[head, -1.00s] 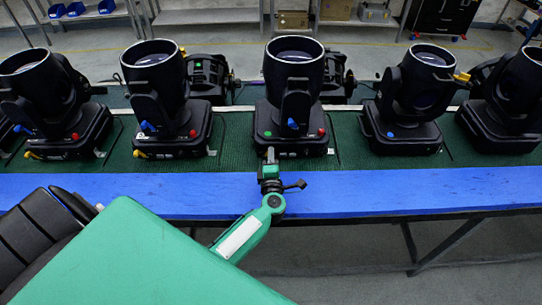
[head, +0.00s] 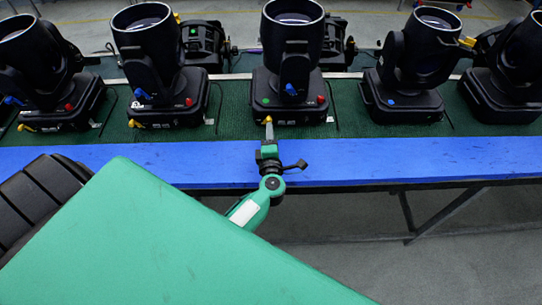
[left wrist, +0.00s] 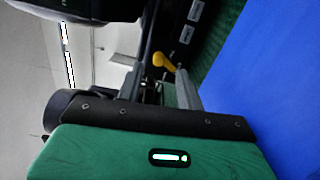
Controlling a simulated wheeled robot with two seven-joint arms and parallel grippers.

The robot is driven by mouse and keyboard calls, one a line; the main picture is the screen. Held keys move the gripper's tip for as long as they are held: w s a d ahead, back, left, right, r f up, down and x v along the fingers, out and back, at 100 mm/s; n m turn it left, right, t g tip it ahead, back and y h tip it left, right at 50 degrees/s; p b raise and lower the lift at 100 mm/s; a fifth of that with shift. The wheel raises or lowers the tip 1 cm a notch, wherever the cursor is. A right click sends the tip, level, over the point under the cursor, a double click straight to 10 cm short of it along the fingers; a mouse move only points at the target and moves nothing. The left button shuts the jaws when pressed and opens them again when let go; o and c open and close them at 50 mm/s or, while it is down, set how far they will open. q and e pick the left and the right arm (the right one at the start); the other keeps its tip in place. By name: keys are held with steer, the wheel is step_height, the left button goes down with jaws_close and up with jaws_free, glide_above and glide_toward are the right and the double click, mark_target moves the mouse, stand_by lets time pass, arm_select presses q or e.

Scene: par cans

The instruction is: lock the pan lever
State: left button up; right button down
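The middle par can (head: 291,80) stands upright on its black base, with a green dot, a blue knob and a red knob. A yellow lever (head: 268,120) sticks out low at the front left of that base. My left gripper (head: 268,133) is just in front of it, over the green mat's near edge. In the left wrist view the yellow lever (left wrist: 163,61) shows in the gap between the two fingers of my left gripper (left wrist: 167,82), which stand apart. Whether either finger touches the lever cannot be told. My right gripper is not in view.
Other par cans stand close on both sides, such as the left one (head: 160,70) and the right one (head: 412,70). They share a green mat (head: 345,110) on a bench with a blue front edge (head: 400,160). Bare floor shows in front of the bench.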

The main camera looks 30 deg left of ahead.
arm_select(q)
steer(key=b+v, duration=0.2)
steer(key=v, duration=0.6)
steer(key=shift+s+f, duration=0.15)
steer(key=shift+s+d+b, duration=0.35)
steer(key=shift+s+b, duration=0.05)
steer(key=shift+s, duration=0.1)
